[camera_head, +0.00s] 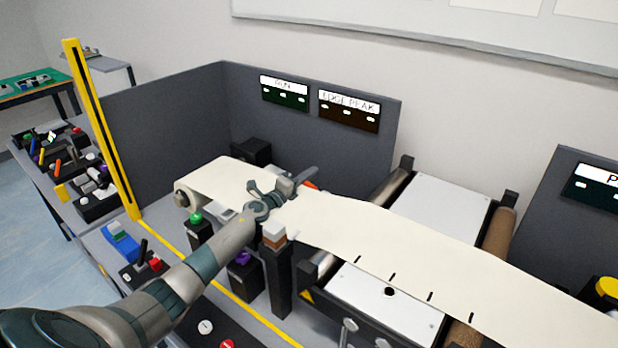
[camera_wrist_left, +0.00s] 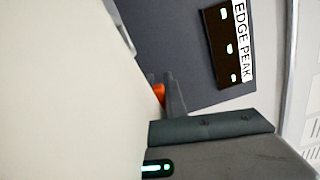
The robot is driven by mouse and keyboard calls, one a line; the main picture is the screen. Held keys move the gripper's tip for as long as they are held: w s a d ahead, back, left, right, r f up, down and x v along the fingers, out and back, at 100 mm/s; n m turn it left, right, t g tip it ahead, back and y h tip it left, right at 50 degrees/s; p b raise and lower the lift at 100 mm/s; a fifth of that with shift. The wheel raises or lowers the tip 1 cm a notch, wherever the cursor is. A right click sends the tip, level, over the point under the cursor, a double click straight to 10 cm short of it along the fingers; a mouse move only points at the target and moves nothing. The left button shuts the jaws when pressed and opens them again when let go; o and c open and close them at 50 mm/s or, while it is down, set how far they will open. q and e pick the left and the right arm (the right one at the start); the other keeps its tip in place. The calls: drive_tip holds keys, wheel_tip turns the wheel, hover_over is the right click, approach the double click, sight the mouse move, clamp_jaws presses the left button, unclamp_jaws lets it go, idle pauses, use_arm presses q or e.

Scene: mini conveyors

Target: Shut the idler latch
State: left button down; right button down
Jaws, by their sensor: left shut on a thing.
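My left arm reaches in from the lower left over the cream web, and my left gripper (camera_head: 302,182) is at the web's far edge. A small orange-red piece (camera_head: 310,185), which looks like the handle of the idler latch, shows right at the fingertips. The gripper is shut on it. In the left wrist view, a bit of the orange piece (camera_wrist_left: 158,93) shows beside a grey finger, partly behind the pale web (camera_wrist_left: 60,100). The rest of the latch is hidden by the gripper and web, so I cannot tell its angle. My right gripper is not in view.
A dark panel with a green sign and an EDGE PEAK sign (camera_head: 349,110) stands behind the gripper. Rollers and a white plate (camera_head: 432,207) lie right. A yellow post (camera_head: 100,130) rises left.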

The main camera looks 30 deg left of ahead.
use_arm(q)
drive_tip(key=shift+s+d+r+m+p, duration=0.1)
drive_tip(key=shift+d+r+m+p, duration=0.35)
drive_tip(key=shift+m, duration=1.3)
drive_tip(key=shift+w+d+r+m+p, duration=0.1)
drive_tip(key=shift+d+r+m+p, duration=0.3)
drive_tip(key=shift+m, duration=1.3)
drive_tip(key=shift+s+d+r+m+p, duration=0.1)
drive_tip(key=shift+d+r+m+p, duration=0.35)
drive_tip(key=shift+m, duration=1.3)
drive_tip(key=shift+r, duration=0.2)
drive_tip(key=c, duration=1.8)
unclamp_jaws()
drive_tip(key=shift+s, duration=0.1)
